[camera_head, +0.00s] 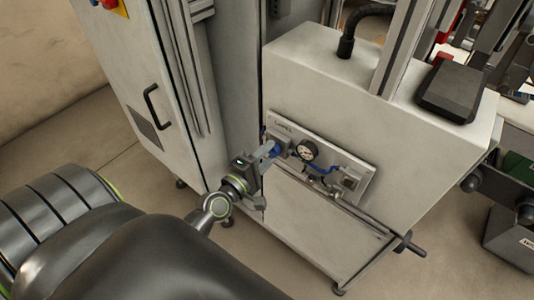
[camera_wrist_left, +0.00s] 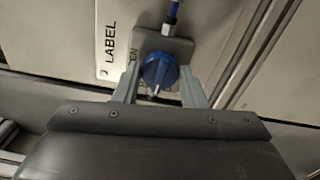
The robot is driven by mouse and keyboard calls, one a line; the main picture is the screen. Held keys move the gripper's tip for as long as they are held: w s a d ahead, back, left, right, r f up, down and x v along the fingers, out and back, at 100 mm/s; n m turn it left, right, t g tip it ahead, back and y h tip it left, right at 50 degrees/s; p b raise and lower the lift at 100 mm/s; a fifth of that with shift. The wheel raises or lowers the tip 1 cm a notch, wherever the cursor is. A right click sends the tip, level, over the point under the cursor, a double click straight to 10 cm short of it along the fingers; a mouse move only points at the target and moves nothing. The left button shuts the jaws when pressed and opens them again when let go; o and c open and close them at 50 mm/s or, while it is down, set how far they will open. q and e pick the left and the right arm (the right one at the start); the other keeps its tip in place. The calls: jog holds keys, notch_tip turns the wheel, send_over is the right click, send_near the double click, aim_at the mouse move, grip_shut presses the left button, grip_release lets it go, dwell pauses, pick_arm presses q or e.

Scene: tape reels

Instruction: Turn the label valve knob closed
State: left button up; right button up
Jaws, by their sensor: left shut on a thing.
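The label valve knob (camera_wrist_left: 158,73) is a round blue knob with a raised grip bar, on a grey mounting plate beside the printed word LABEL (camera_wrist_left: 110,42) in the left wrist view. Part of the word OPEN shows next to it. My left gripper (camera_wrist_left: 164,88) is shut on the knob, one finger on each side of it. In the head view my left gripper (camera_head: 264,155) reaches the left end of the valve panel (camera_head: 355,165), where the blue knob (camera_head: 273,149) shows between the fingers. My right gripper is not in view.
A round gauge (camera_head: 307,150) and blue tubing (camera_head: 325,169) sit just right of the knob. A cabinet door with a black handle (camera_head: 157,107) stands at left. A bar with a dark end (camera_head: 411,246) sticks out at the lower right.

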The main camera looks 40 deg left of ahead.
pick_arm(q)
jog(key=shift+n, duration=0.5)
jog(key=o, duration=1)
jog(key=shift+s+a+b, duration=0.25)
jog(key=shift+s+b, duration=1.3)
jog(key=shift+s, duration=1.35)
jog(key=shift+s+a+b, duration=0.2)
jog(key=shift+s+b, duration=1.4)
jog(key=shift+s, duration=1.3)
jog(key=shift+s+a+b, duration=0.25)
jog(key=shift+s+b, duration=1.3)
jog(key=shift+s, duration=1.35)
